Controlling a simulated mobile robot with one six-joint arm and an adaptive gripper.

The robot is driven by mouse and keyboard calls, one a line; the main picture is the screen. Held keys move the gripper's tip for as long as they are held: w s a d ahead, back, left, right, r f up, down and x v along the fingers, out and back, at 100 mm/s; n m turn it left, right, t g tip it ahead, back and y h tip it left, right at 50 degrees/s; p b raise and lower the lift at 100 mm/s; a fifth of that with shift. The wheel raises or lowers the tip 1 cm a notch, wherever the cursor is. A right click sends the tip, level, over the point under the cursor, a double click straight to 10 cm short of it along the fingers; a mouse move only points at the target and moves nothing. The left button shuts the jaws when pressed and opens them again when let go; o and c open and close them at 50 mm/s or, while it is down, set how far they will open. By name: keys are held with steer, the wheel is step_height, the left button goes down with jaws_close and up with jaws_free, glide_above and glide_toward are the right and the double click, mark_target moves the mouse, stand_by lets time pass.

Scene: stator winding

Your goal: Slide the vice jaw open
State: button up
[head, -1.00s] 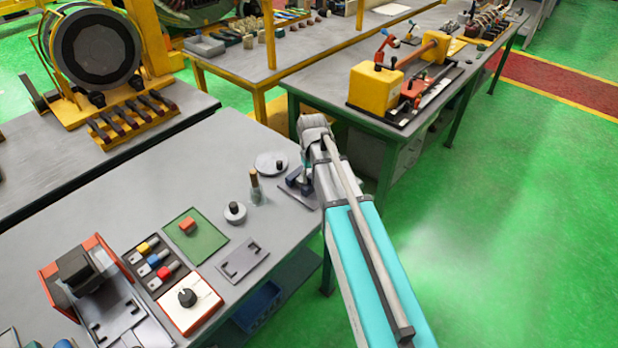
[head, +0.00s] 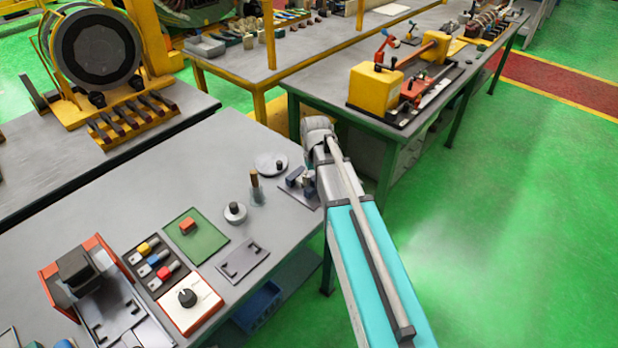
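A small vice (head: 296,178) with dark blue-grey upright jaws stands on a flat grey base at the right edge of the near grey table (head: 130,190). My arm (head: 345,195) reaches across the lower right of the view and passes just right of the vice, covering part of its right side. A gap shows between the vice's upright blocks. My gripper's fingers are hidden by the arm. I cannot tell whether they touch the vice.
Left of the vice are a round grey disc (head: 270,164), an upright brown-topped pin (head: 256,185) and a grey ring (head: 235,212). A green mat (head: 205,240) and a white-topped knob box (head: 192,304) lie nearer. Green floor is clear to the right.

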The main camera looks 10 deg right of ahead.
steer(key=shift+r+p, duration=2.85)
steer(key=shift+r, duration=0.15)
steer(key=s+a+m, duration=0.1)
steer(key=s, duration=1.3)
steer(key=shift+a, duration=0.25)
